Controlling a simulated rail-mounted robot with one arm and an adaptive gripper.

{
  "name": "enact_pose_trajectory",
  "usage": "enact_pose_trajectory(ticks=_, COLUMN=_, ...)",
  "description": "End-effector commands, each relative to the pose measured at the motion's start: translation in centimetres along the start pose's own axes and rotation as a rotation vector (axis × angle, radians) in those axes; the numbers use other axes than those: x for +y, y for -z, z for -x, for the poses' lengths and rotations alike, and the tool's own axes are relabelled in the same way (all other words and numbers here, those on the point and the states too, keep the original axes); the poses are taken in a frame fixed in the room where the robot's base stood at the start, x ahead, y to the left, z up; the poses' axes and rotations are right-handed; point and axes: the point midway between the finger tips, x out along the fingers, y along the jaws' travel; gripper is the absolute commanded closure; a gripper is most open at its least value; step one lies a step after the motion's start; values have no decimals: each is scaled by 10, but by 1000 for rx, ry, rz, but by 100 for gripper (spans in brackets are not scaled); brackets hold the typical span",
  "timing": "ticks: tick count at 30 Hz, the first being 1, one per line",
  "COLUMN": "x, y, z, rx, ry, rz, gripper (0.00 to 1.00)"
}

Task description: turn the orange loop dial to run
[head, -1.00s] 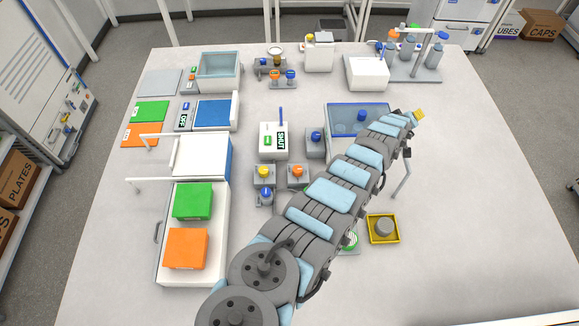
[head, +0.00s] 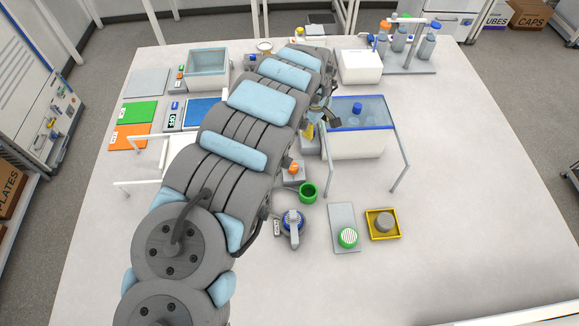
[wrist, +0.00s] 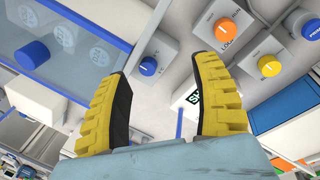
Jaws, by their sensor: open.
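The orange loop dial (wrist: 226,29) sits on a grey box in the upper right of the wrist view, with a white pointer line and a partly cut-off "LOO" label. In the head view the orange dial (head: 294,168) shows just below my gripper, beside my arm. My gripper (wrist: 163,66) is open and empty, with two yellow ribbed fingers spread apart. The dial lies beyond the right finger, clear of it. In the head view the gripper (head: 309,131) is partly hidden by its own wrist.
A blue dial (wrist: 148,66) shows between the fingers, and a yellow dial (wrist: 269,66) right of them. A blue-rimmed tank (head: 357,140) stands right of my gripper.

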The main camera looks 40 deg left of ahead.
Motion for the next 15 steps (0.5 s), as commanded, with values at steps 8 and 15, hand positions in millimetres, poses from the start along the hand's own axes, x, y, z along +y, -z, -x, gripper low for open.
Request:
enact_pose_trajectory(ticks=8, x=-70, y=22, z=23, rx=-15, ry=181, rz=140, gripper=35)
enact_pose_trajectory(ticks=15, x=-78, y=22, z=14, rx=-17, ry=198, rz=152, gripper=35)
